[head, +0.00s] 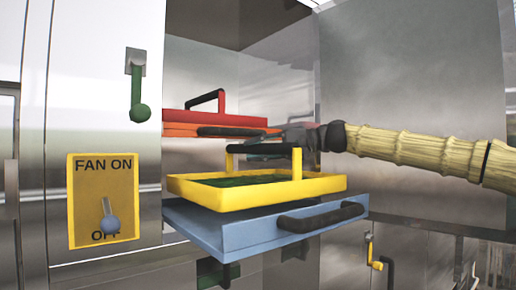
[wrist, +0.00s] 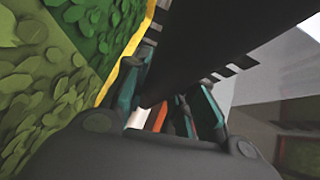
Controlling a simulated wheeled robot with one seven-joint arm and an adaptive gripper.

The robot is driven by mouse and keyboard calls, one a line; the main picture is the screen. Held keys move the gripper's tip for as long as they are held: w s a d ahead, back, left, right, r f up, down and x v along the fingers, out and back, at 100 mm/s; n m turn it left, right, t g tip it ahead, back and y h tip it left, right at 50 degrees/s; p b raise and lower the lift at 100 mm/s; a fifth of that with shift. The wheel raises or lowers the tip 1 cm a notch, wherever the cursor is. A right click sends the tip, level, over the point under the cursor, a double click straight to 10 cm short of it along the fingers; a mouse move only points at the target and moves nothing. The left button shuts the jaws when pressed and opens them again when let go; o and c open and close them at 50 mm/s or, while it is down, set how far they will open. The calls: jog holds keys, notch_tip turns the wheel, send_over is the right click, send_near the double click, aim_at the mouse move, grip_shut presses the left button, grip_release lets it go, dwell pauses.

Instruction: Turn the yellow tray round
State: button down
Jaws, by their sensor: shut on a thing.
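The yellow tray (head: 243,197) has a shallow rim, green matter inside and an arched handle (head: 298,163) with a black grip. It is above the blue tray (head: 255,231); I cannot tell whether they touch. My gripper (head: 268,146) reaches in from the right and is shut on the handle's black grip. In the wrist view, my gripper's fingers (wrist: 178,105) close around the dark grip, with the yellow rim (wrist: 128,62) and green leafy contents (wrist: 45,75) to the left.
A red tray (head: 222,120) with a black handle sits just behind my gripper in the metal cabinet. The blue tray's black handle (head: 320,217) sticks out in front. A yellow FAN ON/OFF switch plate (head: 102,200) and a green lever (head: 138,90) are at left.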

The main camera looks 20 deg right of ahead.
jog(key=shift+f+b, duration=1.25)
jog(key=shift+f, duration=0.75)
jog(key=shift+s, duration=0.1)
jog(key=c, duration=1.1)
grip_release()
jog(key=shift+f, duration=0.15)
jog(key=shift+v, duration=3.85)
